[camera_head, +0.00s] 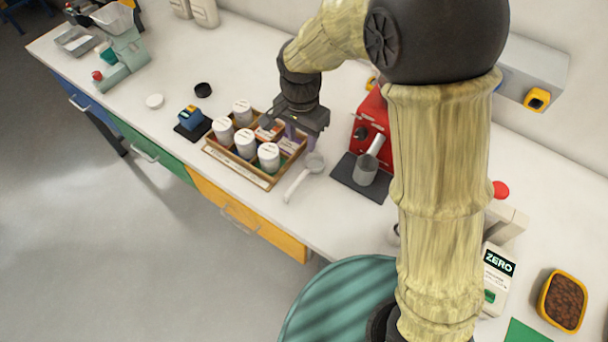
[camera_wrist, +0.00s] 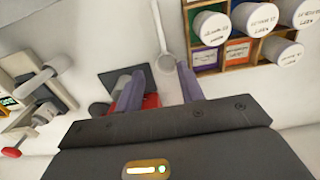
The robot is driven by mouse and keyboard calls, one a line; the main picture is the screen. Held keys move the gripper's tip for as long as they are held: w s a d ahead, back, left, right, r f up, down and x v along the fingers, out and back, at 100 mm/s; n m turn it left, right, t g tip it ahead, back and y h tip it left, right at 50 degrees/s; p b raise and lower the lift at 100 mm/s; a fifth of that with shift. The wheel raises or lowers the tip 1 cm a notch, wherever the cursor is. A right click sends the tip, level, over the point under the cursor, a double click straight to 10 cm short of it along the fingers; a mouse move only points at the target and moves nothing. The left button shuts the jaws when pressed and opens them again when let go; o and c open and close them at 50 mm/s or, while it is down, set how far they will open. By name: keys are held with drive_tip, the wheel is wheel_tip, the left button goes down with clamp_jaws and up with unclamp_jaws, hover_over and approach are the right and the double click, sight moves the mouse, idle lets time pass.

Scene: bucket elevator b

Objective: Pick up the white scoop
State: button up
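The white scoop (camera_head: 300,181) lies on the white counter between the wooden box and the red machine. Its round bowl is toward the back and its handle points toward the counter's front edge. The scoop also shows in the wrist view (camera_wrist: 168,62), with its bowl near the gap between my fingertips and its handle running to the top edge. My gripper (camera_head: 292,136) is above the right back part of the wooden box, behind the scoop. In the wrist view my two purple fingers (camera_wrist: 159,72) are spread apart with nothing between them.
The wooden box (camera_head: 237,173) of white jars stands left of the scoop. The red machine (camera_head: 371,122) with a metal cup (camera_head: 365,170) on a dark mat (camera_head: 350,182) stands right. Counter in front of the scoop is narrow; a teal round object (camera_head: 335,300) sits below.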

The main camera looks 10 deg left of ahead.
drive_tip(key=shift+f, duration=0.1)
drive_tip(key=p, duration=0.2)
approach(304, 173)
drive_tip(key=f, duration=0.2)
drive_tip(key=s+f, duration=0.1)
drive_tip(key=f, duration=0.2)
drive_tip(key=shift+s+a, duration=0.1)
drive_tip(key=shift+a, duration=0.05)
drive_tip(key=shift+f, duration=0.1)
drive_tip(key=shift+w+f+p, duration=0.25)
drive_tip(key=shift+f+p, duration=0.4)
drive_tip(key=shift+w+f+p, duration=0.15)
drive_tip(key=shift+f+p, duration=0.15)
drive_tip(key=shift+f, duration=0.65)
drive_tip(key=shift+w+f+p, duration=0.15)
drive_tip(key=shift+f+p, duration=0.15)
drive_tip(key=shift+f, duration=0.65)
drive_tip(key=shift+c, duration=0.2)
clamp_jaws()
